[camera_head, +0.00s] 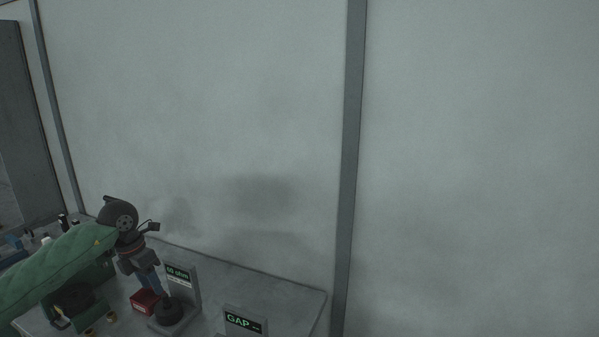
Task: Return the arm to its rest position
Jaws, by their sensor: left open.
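My left arm (60,260), in a green sleeve, comes in from the left over the table and bends down at a dark wrist joint. My left gripper (150,285) points down and is open, with nothing seen between its fingers. It is just above or in front of a small red box (144,303) and a round black piece (169,313); I cannot tell whether it touches either. My right arm and gripper are out of view.
A second display reading "GAP" (243,321) stands at the bottom edge. Small items clutter the far left. A pale wall (220,110) is behind.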

